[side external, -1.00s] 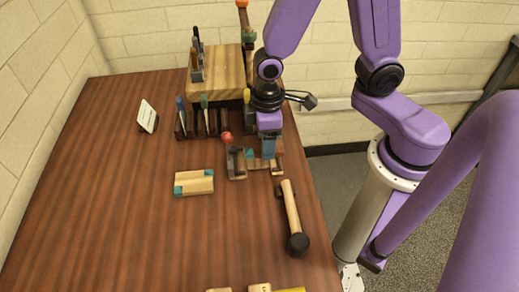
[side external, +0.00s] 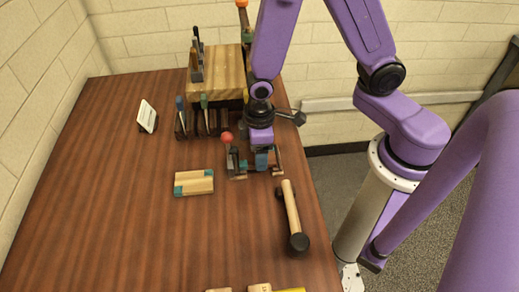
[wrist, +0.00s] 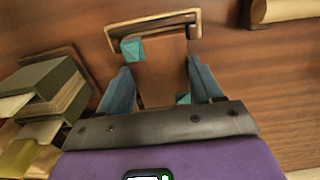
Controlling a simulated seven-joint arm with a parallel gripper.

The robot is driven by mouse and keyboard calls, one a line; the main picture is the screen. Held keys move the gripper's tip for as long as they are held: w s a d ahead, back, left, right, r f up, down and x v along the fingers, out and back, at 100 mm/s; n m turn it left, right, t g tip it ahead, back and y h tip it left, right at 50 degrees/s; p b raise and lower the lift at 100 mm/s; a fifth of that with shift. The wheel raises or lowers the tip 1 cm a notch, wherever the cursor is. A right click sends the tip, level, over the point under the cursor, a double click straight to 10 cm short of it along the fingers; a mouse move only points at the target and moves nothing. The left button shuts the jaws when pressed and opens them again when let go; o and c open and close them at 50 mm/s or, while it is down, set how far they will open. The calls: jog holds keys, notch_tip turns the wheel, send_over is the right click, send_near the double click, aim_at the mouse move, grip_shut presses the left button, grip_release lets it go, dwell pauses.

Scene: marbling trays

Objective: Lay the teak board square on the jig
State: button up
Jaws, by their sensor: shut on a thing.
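My gripper (side external: 262,164) is shut on the teak board, a brown piece with teal patches at opposite corners. In the wrist view the board (wrist: 165,70) lies between the two blue fingers. The jig (side external: 237,177) is partly hidden behind my gripper; its light feet and dark uprights show on both sides. In the wrist view a light-rimmed wooden end (wrist: 150,20) shows beyond the board's far edge. I cannot tell whether the board touches the jig or hangs just above it.
A pale board with teal corners (side external: 194,183) lies left on the table. A mallet (side external: 292,212) lies to the front right. A red ball knob (side external: 227,137) stands beside the jig. A tool rack (side external: 205,122) and a wooden block (side external: 228,72) stand behind. The table's left front is clear.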

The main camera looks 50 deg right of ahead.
jog(key=shift+f, duration=0.1)
jog(key=o, duration=1.1)
jog(key=shift+c, duration=0.2)
jog(key=shift+r, duration=6.35)
jog(key=s+d+r+n, duration=0.1)
jog(key=s+d+r, duration=0.1)
jog(key=s+d, duration=0.2)
jog(key=s+d+r+n, duration=0.2)
jog(key=s+d, duration=0.1)
jog(key=s, duration=0.6)
jog(key=shift+s+d+n, duration=0.3)
jog(key=shift+s+d, duration=0.05)
jog(key=shift+d, duration=0.05)
jog(key=shift+r, duration=0.1)
